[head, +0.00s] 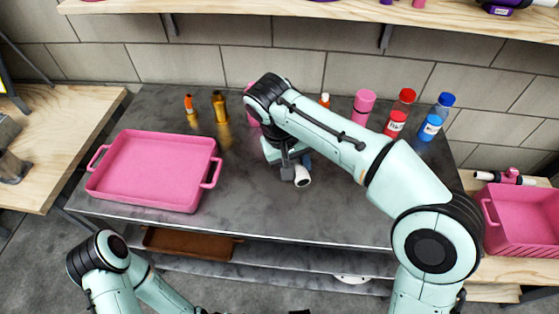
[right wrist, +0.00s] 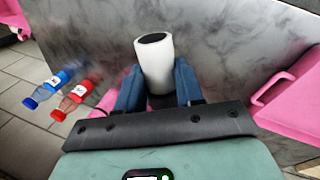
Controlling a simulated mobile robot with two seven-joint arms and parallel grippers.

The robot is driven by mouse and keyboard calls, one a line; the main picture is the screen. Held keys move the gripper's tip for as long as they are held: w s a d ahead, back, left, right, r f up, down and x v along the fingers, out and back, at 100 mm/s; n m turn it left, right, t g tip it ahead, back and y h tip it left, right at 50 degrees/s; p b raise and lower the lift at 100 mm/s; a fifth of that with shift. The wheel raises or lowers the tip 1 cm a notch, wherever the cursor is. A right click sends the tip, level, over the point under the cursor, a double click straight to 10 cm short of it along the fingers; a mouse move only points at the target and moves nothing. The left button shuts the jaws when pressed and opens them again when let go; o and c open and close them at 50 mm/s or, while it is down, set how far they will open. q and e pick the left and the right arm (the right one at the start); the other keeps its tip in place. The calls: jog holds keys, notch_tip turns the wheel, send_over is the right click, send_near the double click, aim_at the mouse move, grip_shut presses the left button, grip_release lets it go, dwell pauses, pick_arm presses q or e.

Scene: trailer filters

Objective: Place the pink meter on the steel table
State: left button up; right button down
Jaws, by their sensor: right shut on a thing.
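My right gripper (head: 297,166) is over the middle of the steel table (head: 330,215). Its blue fingers (right wrist: 159,86) are shut on a white cylinder with a dark end (head: 302,177), which also shows in the right wrist view (right wrist: 156,62). The rest of the held thing is hidden between the fingers, and I cannot tell whether it touches the table. A pink meter with a white pipe end (head: 509,177) lies at the right, behind a pink crate. My left arm is at the lower left; its gripper is out of view.
A pink tray (head: 150,200) stands on the table's left side. Orange and amber bottles (head: 219,104), a pink jar (head: 364,104), and red (head: 398,113) and blue-capped (head: 436,116) bottles line the back. The right pink crate (head: 530,243) is on wood. The table's front middle is clear.

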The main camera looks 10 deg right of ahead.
jog(key=shift+s+a+r, duration=0.2)
jog(key=shift+s+r, duration=0.2)
jog(key=shift+f+b, duration=0.2)
jog(key=shift+b, duration=0.2)
pick_arm(q)
jog(key=shift+w+f+b, duration=0.15)
jog(key=shift+f+b, duration=0.75)
jog(key=shift+f, duration=0.25)
jog(key=shift+w+f+b, duration=0.1)
jog(key=shift+f+b, duration=0.75)
jog(key=shift+f, duration=0.3)
pick_arm(e)
jog(key=shift+f, duration=9.35)
jog(key=shift+f, duration=0.15)
pick_arm(q)
jog(key=shift+f, duration=0.1)
pick_arm(e)
jog(key=c, duration=0.7)
grip_release()
